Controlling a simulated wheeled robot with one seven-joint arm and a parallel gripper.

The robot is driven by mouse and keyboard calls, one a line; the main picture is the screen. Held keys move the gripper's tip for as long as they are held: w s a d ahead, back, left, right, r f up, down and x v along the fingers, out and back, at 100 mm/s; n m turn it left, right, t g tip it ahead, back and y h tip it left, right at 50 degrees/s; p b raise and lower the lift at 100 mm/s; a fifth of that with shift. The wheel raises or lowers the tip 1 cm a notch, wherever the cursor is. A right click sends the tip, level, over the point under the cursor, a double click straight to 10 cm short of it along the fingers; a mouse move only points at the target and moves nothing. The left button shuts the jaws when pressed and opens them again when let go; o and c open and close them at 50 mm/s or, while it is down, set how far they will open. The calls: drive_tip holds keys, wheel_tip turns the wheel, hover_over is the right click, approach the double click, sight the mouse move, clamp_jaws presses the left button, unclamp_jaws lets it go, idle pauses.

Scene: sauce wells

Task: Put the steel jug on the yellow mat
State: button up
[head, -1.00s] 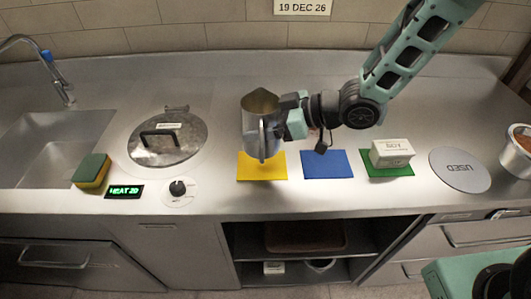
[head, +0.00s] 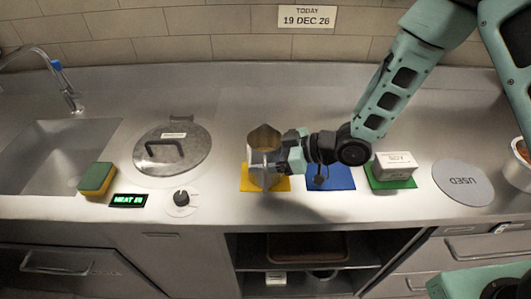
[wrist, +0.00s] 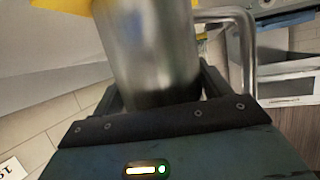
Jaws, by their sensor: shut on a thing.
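The steel jug (head: 264,164) is upright over the yellow mat (head: 247,184) in the head view. Its base overlaps the mat, but I cannot tell whether it touches. My gripper (head: 284,158) comes from the right and is shut on the jug's body. In the wrist view the jug (wrist: 155,50) stands between the fingers (wrist: 160,97), with its handle (wrist: 247,50) to the right. A piece of the yellow mat (wrist: 60,5) shows at the top left there.
A blue mat (head: 335,180) lies right of the yellow one, under my wrist. A white block (head: 394,165) sits on a green mat (head: 376,183). A grey "USED" disc (head: 463,183) is further right. A lidded pot (head: 172,150), knob (head: 182,198) and sponge (head: 97,178) are left.

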drive_tip(key=o, duration=1.3)
drive_tip(key=shift+f, duration=0.1)
drive_tip(key=shift+o, duration=0.2)
drive_tip(key=shift+d+r, duration=0.1)
drive_tip(key=shift+r, duration=0.15)
drive_tip(key=s+d+r+m+t+h+b, duration=0.15)
drive_tip(key=d+r+h, duration=0.35)
drive_tip(key=d, duration=0.5)
drive_tip(key=s+d+r+m+g+h, duration=0.1)
drive_tip(key=s+r+m+g+h, duration=0.1)
drive_tip(key=s, duration=0.9)
drive_tip(key=s+r+m+g+h, duration=0.3)
drive_tip(key=s+r+h, duration=0.1)
drive_tip(key=s, duration=0.8)
drive_tip(key=shift+d+r+h, duration=0.25)
drive_tip(key=shift+d+h, duration=0.15)
drive_tip(key=shift+h, duration=0.2)
